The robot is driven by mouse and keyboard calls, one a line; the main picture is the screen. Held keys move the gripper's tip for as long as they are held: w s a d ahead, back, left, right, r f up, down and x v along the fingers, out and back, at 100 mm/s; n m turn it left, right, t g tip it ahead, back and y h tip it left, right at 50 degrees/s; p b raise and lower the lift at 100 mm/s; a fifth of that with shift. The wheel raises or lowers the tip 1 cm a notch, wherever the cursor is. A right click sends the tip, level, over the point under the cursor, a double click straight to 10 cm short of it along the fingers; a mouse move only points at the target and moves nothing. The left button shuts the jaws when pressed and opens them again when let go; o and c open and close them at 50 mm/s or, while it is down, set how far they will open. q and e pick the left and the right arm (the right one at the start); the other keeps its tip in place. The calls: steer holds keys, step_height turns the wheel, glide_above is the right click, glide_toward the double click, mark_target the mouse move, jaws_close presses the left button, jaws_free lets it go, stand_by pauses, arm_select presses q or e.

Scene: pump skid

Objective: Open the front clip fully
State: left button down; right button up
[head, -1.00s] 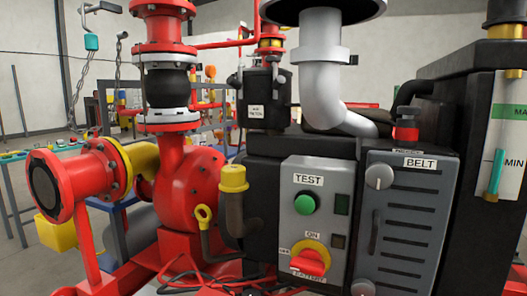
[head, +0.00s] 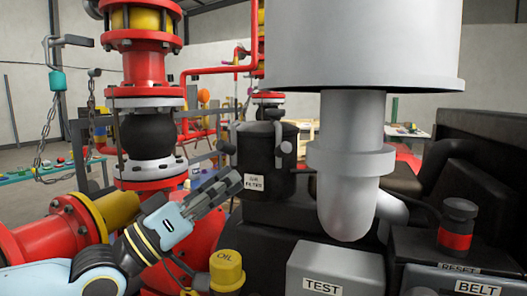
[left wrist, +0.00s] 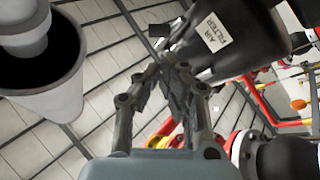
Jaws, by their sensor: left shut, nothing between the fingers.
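The black air filter canister (head: 266,160) stands behind the engine block, its white label facing me. A grey clip (head: 285,147) shows on its right front, and another grey clip piece (head: 226,147) sticks out at its left. I cannot tell for sure which is the front clip or how far either is open. My left gripper (head: 236,182) is shut and empty, its tips close to the lower left of the canister. The left wrist view shows the shut fingers (left wrist: 174,68) just below the canister (left wrist: 235,32); contact is unclear. My right gripper is out of view.
A large grey exhaust pipe (head: 352,190) rises right of the filter. A yellow oil cap (head: 226,271) stands below my left gripper. Red flanged piping (head: 145,65) is at left. The test box (head: 335,270) and a red-and-black reset button (head: 457,225) are at front right.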

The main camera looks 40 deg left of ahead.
mark_target(266, 136)
arm_select(q)
steer(key=shift+t, duration=0.4)
steer(key=x, duration=0.3)
steer(key=r+b+x, duration=0.1)
steer(key=x, duration=0.5)
steer(key=shift+s+a+r, duration=0.2)
steer(key=shift+r, duration=0.3)
steer(key=shift+w+d+r, duration=0.15)
steer(key=shift+w+r, duration=0.1)
steer(key=shift+w, duration=0.15)
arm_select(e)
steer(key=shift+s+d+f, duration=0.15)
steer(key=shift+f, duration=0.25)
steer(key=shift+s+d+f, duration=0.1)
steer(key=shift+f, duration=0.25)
arm_select(q)
steer(key=shift+b, duration=0.35)
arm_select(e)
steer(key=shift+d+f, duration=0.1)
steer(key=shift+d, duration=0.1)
